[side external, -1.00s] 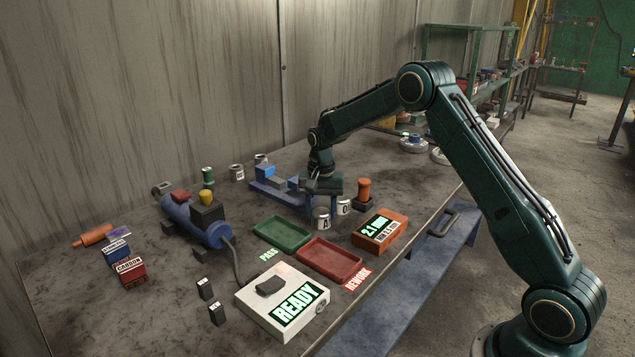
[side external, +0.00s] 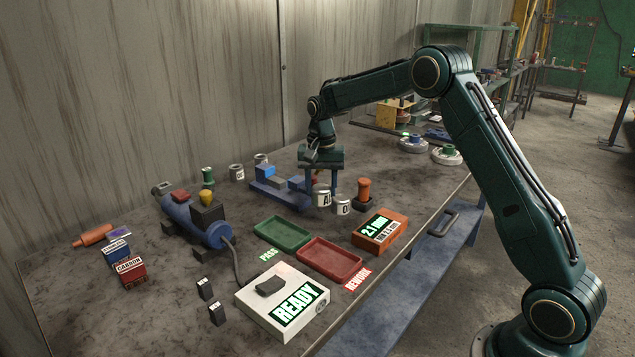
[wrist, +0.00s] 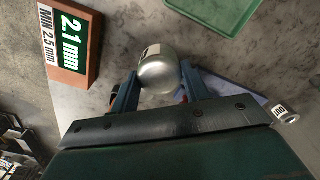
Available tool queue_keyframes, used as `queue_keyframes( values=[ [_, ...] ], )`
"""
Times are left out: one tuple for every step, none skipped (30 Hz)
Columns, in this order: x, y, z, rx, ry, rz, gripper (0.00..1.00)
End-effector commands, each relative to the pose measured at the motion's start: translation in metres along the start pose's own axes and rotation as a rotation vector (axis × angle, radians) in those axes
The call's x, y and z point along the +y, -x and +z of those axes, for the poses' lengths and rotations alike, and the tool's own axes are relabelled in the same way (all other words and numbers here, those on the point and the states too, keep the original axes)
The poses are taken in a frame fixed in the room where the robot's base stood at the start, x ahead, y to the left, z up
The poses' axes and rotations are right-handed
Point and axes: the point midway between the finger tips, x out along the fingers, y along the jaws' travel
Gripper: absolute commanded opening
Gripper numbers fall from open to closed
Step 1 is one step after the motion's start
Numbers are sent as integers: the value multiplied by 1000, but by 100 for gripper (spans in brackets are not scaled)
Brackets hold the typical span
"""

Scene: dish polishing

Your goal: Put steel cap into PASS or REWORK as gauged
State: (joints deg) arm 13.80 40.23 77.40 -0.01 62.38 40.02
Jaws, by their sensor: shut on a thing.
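My gripper (side external: 321,186) is shut on a silver steel cap (side external: 322,198) marked "A" and holds it above the table. In the wrist view the cap (wrist: 158,70) sits between the two blue fingers. The green PASS tray (side external: 283,232) and the red REWORK tray (side external: 331,260) are empty, toward the front of the table from the gripper. The orange gauge (side external: 379,231) reads 2.1 mm. In the wrist view the gauge (wrist: 72,45) also shows "MIN 2.5 mm". A corner of the green tray (wrist: 215,10) shows there too.
A second silver can (side external: 341,206) and an orange-topped post (side external: 363,192) stand close by the held cap. A blue fixture (side external: 268,195) lies left of the gripper. A white READY box (side external: 283,300) stands in front of the trays. A blue cylindrical tool (side external: 196,222) lies further left.

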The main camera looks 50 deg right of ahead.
Motion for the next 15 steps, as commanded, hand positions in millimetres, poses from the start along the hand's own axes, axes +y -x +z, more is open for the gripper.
queue_keyframes(
  values=[
    [-1,13,-1,5,0,-4,13],
    [0,20,-1,5,0,-4,13],
    [-1,29,-1,5,0,-4,13],
    [-1,35,-1,5,0,-5,13],
    [-1,42,-1,5,0,-4,13],
    [0,51,-1,4,0,-4,13],
    [-1,57,-1,5,0,-4,13],
    [-1,64,-1,5,0,-4,13],
    [0,72,-1,5,0,-4,13],
    [0,78,0,5,0,-4,13],
    [0,83,-1,4,0,-3,13],
    [-1,90,-1,4,0,-4,13],
    [0,95,0,3,0,-3,13],
    [0,100,0,4,0,-3,13],
    [0,105,0,3,0,-2,13]
  ],
)
